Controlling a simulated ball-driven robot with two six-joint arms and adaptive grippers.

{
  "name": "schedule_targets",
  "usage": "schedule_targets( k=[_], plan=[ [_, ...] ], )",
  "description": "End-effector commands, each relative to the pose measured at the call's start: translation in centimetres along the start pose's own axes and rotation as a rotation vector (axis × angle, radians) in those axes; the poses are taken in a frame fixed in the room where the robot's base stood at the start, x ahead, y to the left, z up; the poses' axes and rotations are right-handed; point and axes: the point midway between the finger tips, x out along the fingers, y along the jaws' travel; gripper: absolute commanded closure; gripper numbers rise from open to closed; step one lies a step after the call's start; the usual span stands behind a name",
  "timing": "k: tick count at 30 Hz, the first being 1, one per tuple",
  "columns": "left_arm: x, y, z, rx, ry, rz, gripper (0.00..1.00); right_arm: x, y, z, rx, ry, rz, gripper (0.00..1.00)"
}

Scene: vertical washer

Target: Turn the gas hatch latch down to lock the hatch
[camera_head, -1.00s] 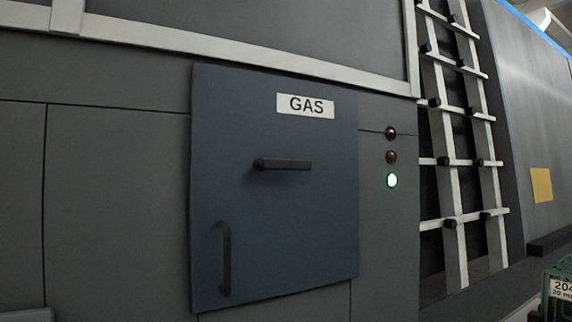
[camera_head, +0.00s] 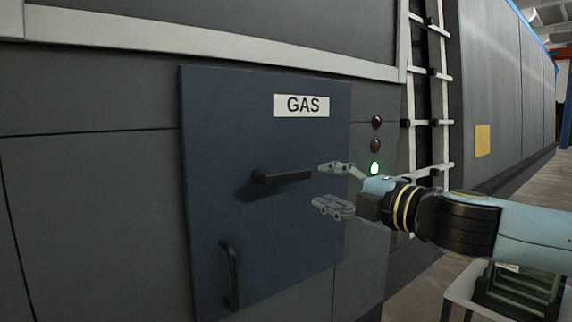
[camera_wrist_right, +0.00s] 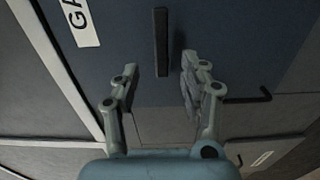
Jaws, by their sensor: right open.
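The blue gas hatch (camera_head: 300,235) is closed flat against the machine, with a white GAS label (camera_head: 302,105) near its top. Its black latch (camera_head: 285,177) sticks out near the middle and lies about level, pointing right. My right gripper (camera_head: 328,187) is open and empty, just right of the latch's free end, its fingers pointing left. In the right wrist view the latch (camera_wrist_right: 161,42) lies ahead, between the lines of the two open fingers (camera_wrist_right: 158,75); I cannot tell whether it is touched. My left gripper is not in view.
A black handle (camera_head: 230,275) stands upright at the hatch's lower left. A white ladder (camera_head: 446,120) stands behind my right arm. A green crate (camera_head: 520,287) sits at the lower right.

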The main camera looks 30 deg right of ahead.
Motion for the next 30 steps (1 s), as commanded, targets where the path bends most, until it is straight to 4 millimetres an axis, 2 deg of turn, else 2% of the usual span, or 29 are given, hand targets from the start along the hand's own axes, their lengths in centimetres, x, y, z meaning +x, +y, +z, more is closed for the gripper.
schedule_targets(
  k=[8, 24, 30],
  plan=[
    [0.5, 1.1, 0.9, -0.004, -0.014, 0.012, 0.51, 1.6, -0.3, 0.3, 0.009, -0.010, -0.001, 0.56],
    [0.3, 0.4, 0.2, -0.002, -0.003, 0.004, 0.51, 8.6, -0.1, 0.1, 0.015, -0.003, 0.001, 0.56],
    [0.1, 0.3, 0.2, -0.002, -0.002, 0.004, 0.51, 10.4, -0.2, 0.1, 0.010, -0.003, -0.002, 0.56]
  ],
)
